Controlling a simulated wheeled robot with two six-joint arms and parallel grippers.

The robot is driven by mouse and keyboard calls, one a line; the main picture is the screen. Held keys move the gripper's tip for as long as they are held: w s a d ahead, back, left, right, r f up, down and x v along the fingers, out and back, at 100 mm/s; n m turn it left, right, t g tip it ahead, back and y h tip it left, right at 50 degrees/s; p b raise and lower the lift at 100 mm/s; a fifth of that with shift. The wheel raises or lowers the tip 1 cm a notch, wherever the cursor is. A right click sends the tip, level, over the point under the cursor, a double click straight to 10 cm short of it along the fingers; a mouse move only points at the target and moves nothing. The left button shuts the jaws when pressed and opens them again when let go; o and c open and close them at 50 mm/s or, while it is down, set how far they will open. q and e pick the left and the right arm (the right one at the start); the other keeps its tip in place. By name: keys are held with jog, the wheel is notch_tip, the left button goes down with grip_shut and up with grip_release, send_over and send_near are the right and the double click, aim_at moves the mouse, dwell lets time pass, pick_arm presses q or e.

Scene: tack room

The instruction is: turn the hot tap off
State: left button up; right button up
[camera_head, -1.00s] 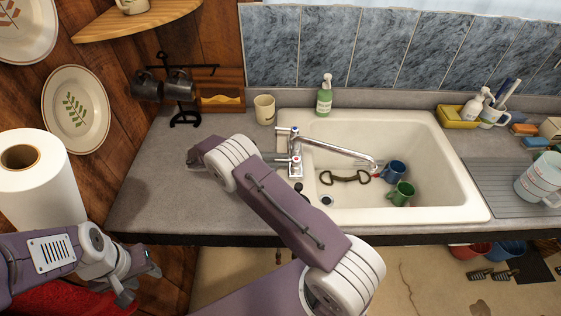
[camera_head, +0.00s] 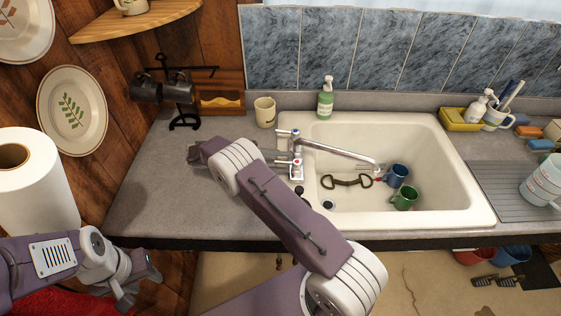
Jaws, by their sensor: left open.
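The chrome mixer tap (camera_head: 338,151) stands at the left rim of the cream sink (camera_head: 455,185), its spout reaching right over the basin. It has two handles: a far one with a blue mark (camera_head: 294,133) and a near one with a red mark (camera_head: 297,163), which looks like the hot tap. My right gripper (camera_head: 284,162) is at the near handle, pointing right. Its fingers are small and partly hidden by my wrist, so contact and grip are unclear. My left gripper (camera_head: 138,283) is open and empty at lower left, below the counter edge. Running water cannot be made out.
A blue mug (camera_head: 395,175), a green mug (camera_head: 404,197) and a dark metal bit (camera_head: 346,182) lie in the basin. A beige cup (camera_head: 264,111) and green soap bottle (camera_head: 325,100) stand behind. A paper roll (camera_head: 38,195) is at left. The left counter (camera_head: 165,195) is mostly clear.

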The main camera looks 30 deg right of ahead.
jog(key=shift+w+r, duration=0.1)
jog(key=shift+r, duration=0.15)
jog(key=r, duration=0.4)
jog(key=shift+d+b, duration=0.25)
jog(key=shift+b, duration=0.15)
jog(key=s+d+r, duration=0.2)
jog(key=s+r, duration=0.1)
jog(key=s, duration=0.2)
jog(key=s+d+r+b, duration=0.1)
jog(key=s+d+r, duration=0.2)
jog(key=s, duration=0.2)
jog(key=shift+s+r, duration=0.2)
jog(key=shift+r, duration=0.1)
